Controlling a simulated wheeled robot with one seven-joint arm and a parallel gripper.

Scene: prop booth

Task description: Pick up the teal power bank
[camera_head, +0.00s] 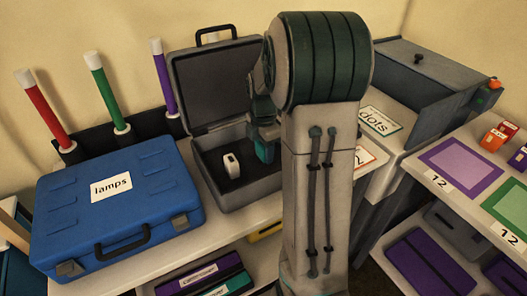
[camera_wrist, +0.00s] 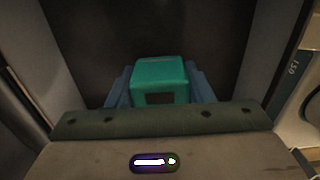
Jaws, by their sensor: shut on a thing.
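The teal power bank (camera_wrist: 160,78) is between the fingers of my gripper (camera_wrist: 158,92) in the wrist view, and the gripper is shut on it. In the head view a teal patch of the power bank (camera_head: 264,152) shows at my gripper (camera_head: 264,140), over the right part of the open grey case (camera_head: 243,191). My arm hides much of that side of the case. I cannot tell whether the power bank touches the case floor.
A small white object (camera_head: 231,165) lies inside the case, left of my gripper. The raised case lid (camera_head: 215,85) stands behind. A closed blue lamps case (camera_head: 120,212) is at the left. A grey box (camera_head: 430,85) is at the right.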

